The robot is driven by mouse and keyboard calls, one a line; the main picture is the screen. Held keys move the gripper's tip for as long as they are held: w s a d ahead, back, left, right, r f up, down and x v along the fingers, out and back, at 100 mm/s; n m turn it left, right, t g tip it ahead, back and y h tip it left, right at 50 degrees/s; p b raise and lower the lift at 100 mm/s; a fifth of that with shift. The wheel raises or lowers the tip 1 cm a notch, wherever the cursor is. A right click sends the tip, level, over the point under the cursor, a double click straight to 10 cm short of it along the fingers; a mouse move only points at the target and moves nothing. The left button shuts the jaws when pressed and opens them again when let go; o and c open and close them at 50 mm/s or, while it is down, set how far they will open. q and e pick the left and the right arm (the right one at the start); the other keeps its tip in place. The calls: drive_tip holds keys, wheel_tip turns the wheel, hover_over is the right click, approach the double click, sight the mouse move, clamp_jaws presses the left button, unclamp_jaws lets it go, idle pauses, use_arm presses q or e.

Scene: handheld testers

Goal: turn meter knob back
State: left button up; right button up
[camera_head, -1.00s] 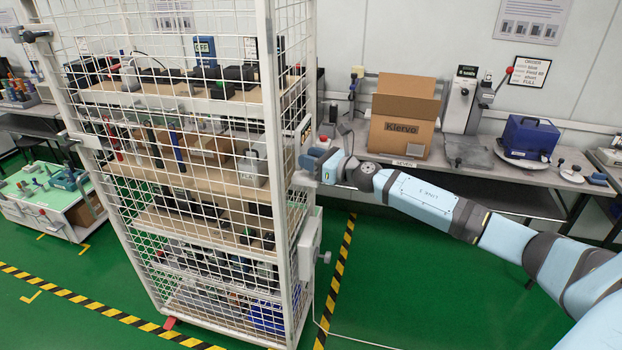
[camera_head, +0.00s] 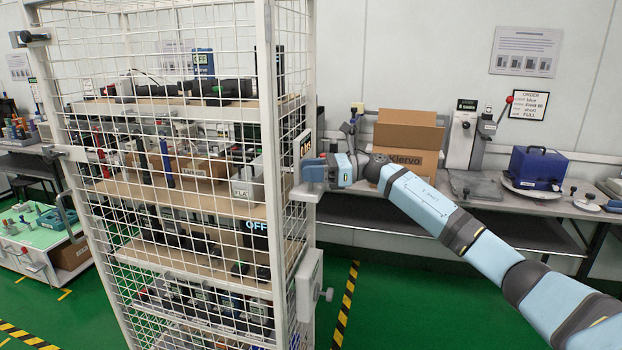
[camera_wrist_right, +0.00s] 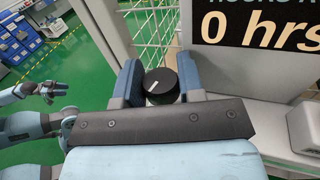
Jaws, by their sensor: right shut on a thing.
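In the right wrist view a black round knob (camera_wrist_right: 160,86) with a white mark line sits between the two blue-grey fingers of my right gripper (camera_wrist_right: 160,82), which is shut on it. The mark points toward the left of that picture. A black display (camera_wrist_right: 260,22) reading "0 hrs" is beside it at the upper right. In the head view my right gripper (camera_head: 312,172) is at the cage's right front post, and the knob is hidden there. Light blue and dark arm parts at the left of the wrist view look like mine; their jaw state is unclear.
The tall white mesh cage (camera_head: 262,120) has shelves full of devices. A grey-white box (camera_head: 309,285) with a side knob is on its post below my gripper. Behind, a bench holds a cardboard box (camera_head: 405,135) and a blue case (camera_head: 537,167). Green floor is open at the right.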

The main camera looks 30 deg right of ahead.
idle(0.4)
drive_tip(key=o, duration=0.9)
drive_tip(key=shift+s+r, duration=0.1)
